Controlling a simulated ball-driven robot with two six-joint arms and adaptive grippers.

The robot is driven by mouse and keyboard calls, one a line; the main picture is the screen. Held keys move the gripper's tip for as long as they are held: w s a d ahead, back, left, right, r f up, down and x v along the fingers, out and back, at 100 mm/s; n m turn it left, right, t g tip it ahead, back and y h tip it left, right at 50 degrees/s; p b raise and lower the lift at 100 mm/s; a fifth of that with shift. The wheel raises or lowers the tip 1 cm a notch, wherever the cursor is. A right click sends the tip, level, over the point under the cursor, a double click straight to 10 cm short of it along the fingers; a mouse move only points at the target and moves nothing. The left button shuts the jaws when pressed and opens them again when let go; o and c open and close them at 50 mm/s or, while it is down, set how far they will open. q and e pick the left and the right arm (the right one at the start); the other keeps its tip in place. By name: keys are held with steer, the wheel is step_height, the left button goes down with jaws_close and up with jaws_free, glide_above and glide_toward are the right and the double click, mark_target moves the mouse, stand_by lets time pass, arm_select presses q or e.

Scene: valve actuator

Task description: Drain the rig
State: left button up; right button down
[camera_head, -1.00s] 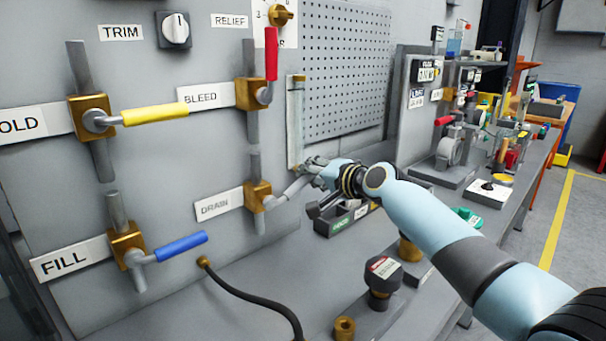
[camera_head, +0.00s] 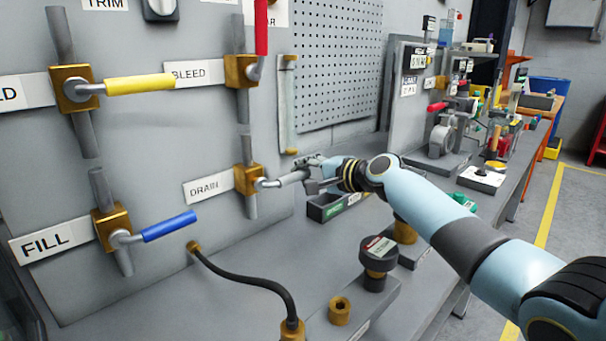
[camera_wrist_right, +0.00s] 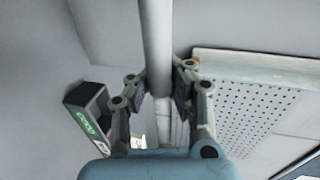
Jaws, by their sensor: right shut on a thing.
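The drain valve has a brass body (camera_head: 249,179) on a vertical pipe, beside the DRAIN label (camera_head: 208,188). Its grey lever (camera_head: 292,179) points right, nearly level. My right gripper (camera_head: 311,172) is shut on the outer end of this lever. In the right wrist view the grey lever (camera_wrist_right: 157,40) runs between the two fingers of the gripper (camera_wrist_right: 158,84). The lever's tip is partly hidden by the fingers. A clear vertical tube (camera_head: 286,108) is mounted on the panel above the lever. My left gripper is not in view.
The yellow bleed-side lever (camera_head: 146,85) and blue FILL lever (camera_head: 169,226) point right. A red lever (camera_head: 261,28) points up. A black hose (camera_head: 248,282) curves over the bench below. A dark-capped post (camera_head: 378,262) stands under my right arm.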

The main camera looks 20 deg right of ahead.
steer(key=shift+s+f, duration=0.2)
steer(key=shift+f, duration=0.25)
steer(key=c, duration=1.8)
jaws_free()
steer(key=o, duration=0.6)
steer(key=shift+s+d+r, duration=0.25)
steer(key=shift+o, duration=0.2)
steer(key=shift+w, duration=0.15)
steer(key=shift+a+r, duration=0.1)
steer(key=v, duration=1.2)
